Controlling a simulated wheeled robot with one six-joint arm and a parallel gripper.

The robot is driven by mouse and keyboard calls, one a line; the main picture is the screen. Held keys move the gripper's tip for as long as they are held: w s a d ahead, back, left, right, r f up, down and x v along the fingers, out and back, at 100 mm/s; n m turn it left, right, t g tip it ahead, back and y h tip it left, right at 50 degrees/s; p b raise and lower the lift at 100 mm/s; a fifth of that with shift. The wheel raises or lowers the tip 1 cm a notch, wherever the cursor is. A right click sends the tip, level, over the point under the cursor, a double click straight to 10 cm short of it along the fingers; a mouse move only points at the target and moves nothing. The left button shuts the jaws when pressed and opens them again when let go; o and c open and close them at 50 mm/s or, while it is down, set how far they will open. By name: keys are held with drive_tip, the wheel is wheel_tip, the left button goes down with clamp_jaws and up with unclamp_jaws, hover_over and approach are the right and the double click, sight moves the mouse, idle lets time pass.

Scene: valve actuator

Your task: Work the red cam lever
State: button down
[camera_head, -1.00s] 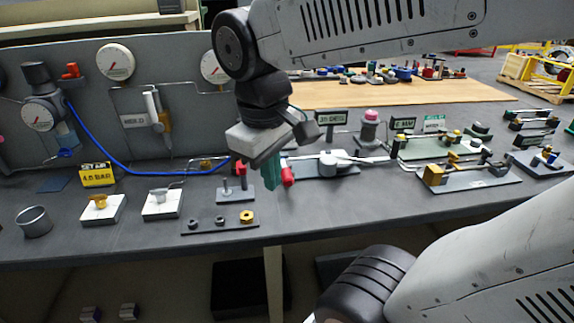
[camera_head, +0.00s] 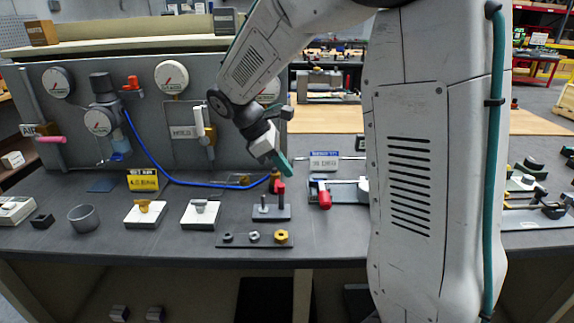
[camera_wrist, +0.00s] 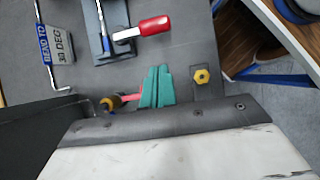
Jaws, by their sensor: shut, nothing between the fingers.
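A red lever grip (camera_head: 325,197) sticks out toward the front of a grey plate fixture on the bench. In the wrist view, the red grip (camera_wrist: 154,26) lies just beyond my fingertips, apart from them. A smaller red piece (camera_head: 279,187) rises from a small dark stand (camera_head: 262,213). In the wrist view, this red piece (camera_wrist: 131,97) shows beside my fingers with a yellow-brown end; I cannot tell whether they touch. My gripper (camera_head: 290,173) has teal fingers, shut and empty, tilted over the stand; its fingers (camera_wrist: 158,70) also fill the middle of the wrist view.
A blue sign (camera_head: 324,160) stands behind the plate fixture. A strip with several nuts (camera_head: 254,239) lies in front of the stand. Two white blocks (camera_head: 145,214) and a grey cup (camera_head: 83,217) stand to the left. A gauge panel (camera_head: 225,125) rises behind, with a blue hose.

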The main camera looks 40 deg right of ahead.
sight(321, 199)
drive_tip(key=s+d+r+x, duration=0.1)
drive_tip(key=x, duration=0.9)
drive_tip(key=shift+d, duration=0.2)
drive_tip(key=shift+r, duration=0.1)
drive_tip(key=shift+s+d+n, duration=0.3)
drive_tip(key=shift+s+d, duration=0.1)
drive_tip(key=shift+a, duration=0.1)
